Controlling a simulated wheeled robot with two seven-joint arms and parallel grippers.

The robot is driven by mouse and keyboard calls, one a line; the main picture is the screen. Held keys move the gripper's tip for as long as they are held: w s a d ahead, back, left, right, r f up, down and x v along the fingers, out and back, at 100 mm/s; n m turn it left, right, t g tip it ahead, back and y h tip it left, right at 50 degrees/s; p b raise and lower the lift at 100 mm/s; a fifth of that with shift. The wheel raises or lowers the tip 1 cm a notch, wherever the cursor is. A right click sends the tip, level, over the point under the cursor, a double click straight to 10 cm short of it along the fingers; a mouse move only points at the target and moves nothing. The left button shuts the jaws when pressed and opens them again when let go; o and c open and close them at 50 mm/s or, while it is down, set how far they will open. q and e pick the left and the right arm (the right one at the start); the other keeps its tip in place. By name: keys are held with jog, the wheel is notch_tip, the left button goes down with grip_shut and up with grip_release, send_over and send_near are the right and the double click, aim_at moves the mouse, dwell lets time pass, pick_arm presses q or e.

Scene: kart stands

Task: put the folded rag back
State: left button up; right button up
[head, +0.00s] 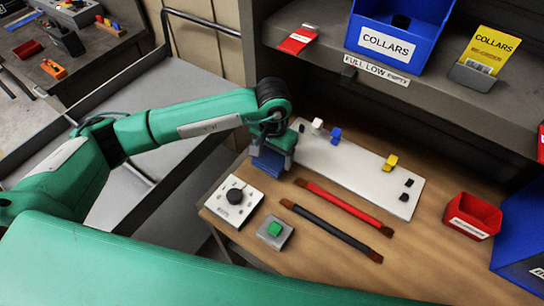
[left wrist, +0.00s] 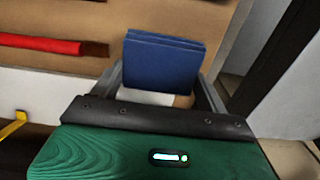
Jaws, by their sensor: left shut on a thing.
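The folded rag is a flat dark blue stack (head: 267,163). It is between the fingers of my left gripper (head: 272,152), at the left edge of the wooden bench top, by the near left end of the white board. In the left wrist view the rag (left wrist: 162,58) stands up between the two grey fingers, which are shut on it. I cannot tell whether the rag touches the bench. The gripper hides part of the rag in the head view. My right gripper is not in view.
The white board (head: 350,168) holds small coloured blocks. A red bar (head: 345,207) and a black bar (head: 330,232) lie in front. A dial box (head: 233,200) and a green-button box (head: 275,231) are near the left edge. A red bin (head: 472,216) stands right. A grey cart (head: 165,100) is left.

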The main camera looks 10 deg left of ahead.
aim_at(272, 155)
pick_arm(q)
jog(key=f, duration=0.1)
jog(key=f+p, duration=0.1)
jog(key=f, duration=0.1)
jog(key=shift+a+p, duration=0.2)
jog(key=shift+p, duration=0.1)
jog(key=shift+f, duration=0.25)
jog(key=shift+f+b, duration=0.2)
jog(key=shift+b, duration=0.2)
jog(key=o, duration=1)
jog(key=shift+c, duration=0.2)
jog(key=shift+r, duration=0.1)
